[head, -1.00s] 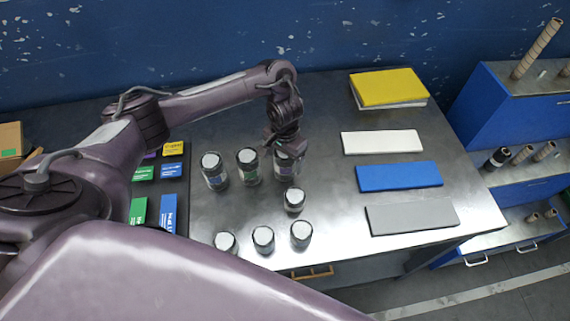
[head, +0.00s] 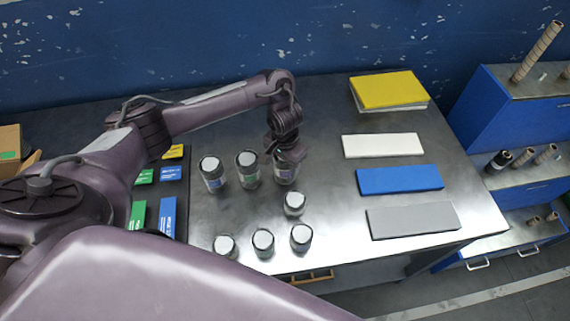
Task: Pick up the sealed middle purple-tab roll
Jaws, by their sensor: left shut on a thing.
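Several dark rolls with pale round tops stand upright on the metal table. The back row holds a roll with a bluish tab (head: 212,176), a roll with a green tab (head: 248,173), and, at its right end, a roll with a purplish tab (head: 286,175). My left gripper (head: 286,153) comes down from above onto this right-end roll and is shut on it, hiding part of its top. The roll is upright; I cannot tell whether it is clear of the table. My right gripper is not in view.
A single roll (head: 294,204) stands just in front, with a front row of rolls (head: 263,241) near the table edge. White (head: 383,145), blue (head: 400,179) and grey (head: 412,219) slabs lie to the right. Coloured cards (head: 168,215) lie left. A yellow-topped stack (head: 387,88) sits at back.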

